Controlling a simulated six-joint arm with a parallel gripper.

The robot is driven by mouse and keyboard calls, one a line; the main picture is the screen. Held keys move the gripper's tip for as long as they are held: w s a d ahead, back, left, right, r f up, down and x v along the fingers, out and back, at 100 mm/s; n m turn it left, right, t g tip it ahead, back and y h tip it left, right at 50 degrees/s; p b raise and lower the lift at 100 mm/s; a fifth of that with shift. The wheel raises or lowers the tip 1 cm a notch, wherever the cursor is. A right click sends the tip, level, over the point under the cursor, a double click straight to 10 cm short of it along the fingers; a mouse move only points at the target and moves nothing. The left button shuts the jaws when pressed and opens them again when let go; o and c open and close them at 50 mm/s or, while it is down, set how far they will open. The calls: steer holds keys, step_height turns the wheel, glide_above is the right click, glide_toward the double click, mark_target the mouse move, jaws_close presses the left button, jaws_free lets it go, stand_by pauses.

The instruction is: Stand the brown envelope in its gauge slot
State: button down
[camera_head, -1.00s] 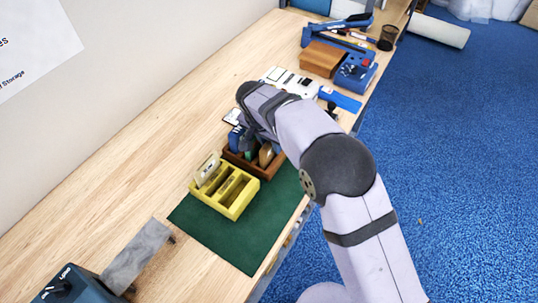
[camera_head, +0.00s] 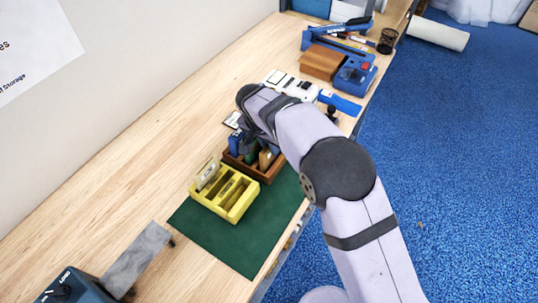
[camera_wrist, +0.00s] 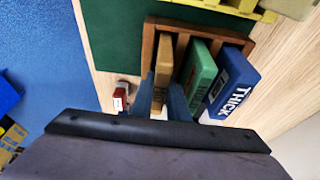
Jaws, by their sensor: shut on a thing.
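The brown envelope (camera_wrist: 163,70) stands on edge in a wooden rack (camera_wrist: 215,31), beside a green one (camera_wrist: 200,72) and a blue one marked THICK (camera_wrist: 232,85). My gripper (camera_wrist: 161,98) has one finger on each side of the brown envelope and is shut on it. The envelope's lower part is hidden in the rack. In the head view the rack (camera_head: 276,176) is partly behind my arm, and my gripper's fingertips are hard to make out. The yellow gauge (camera_head: 238,209) stands in front of the rack; a pale beige piece (camera_head: 208,173) stands in its left slot, and its other slots look empty.
A green mat (camera_head: 235,250) lies under the gauge and rack. A grey plate (camera_head: 136,258) and a dark blue device (camera_head: 75,288) are nearer. A white device, a brown box (camera_head: 322,61) and blue tools stand beyond. Bare wood lies on the left.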

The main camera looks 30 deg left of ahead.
steer(key=shift+r+p, duration=1.3)
steer(key=shift+r, duration=1)
